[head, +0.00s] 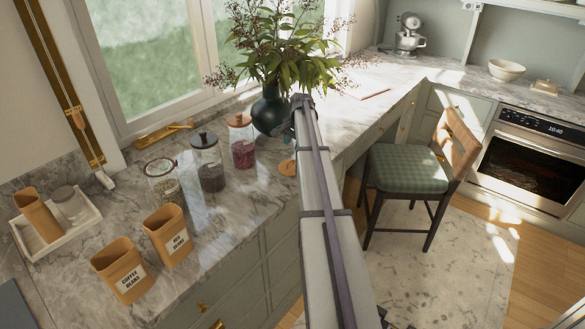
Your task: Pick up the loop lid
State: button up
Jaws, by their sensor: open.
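A small flat tan wooden piece (287,168), which looks like a lid, lies on the marble counter just left of my arm. A small loop-like shape stands at its upper edge, too small to make out for sure. My arm reaches up from the bottom middle and ends in view beside the dark vase. Two tan canisters stand open at the front of the counter, one labelled coffee beans (122,272) and one with a less readable label (168,236).
Three glass jars (208,165) stand in a row left of the lid-like piece. A dark vase (269,112) with tall leafy stems stands behind it. A white tray (55,232) holds a tan canister and a small jar. A chair (408,170) stands right of my arm.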

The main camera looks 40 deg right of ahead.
jog(key=b, duration=0.3)
send_over(290, 162)
jog(key=s, duration=0.1)
jog(key=f, duration=0.5)
jog(key=shift+s+d, duration=0.15)
jog(key=shift+d, duration=0.05)
jog(key=shift+a+f+b, duration=0.1)
jog(key=shift+f+b, duration=0.05)
jog(key=shift+b, duration=0.25)
jog(key=f+b, duration=0.2)
jog(key=w+f+b, duration=0.1)
jog(key=f+b, duration=0.2)
jog(key=shift+w, duration=0.2)
jog(key=shift+r, duration=0.25)
grip_shut()
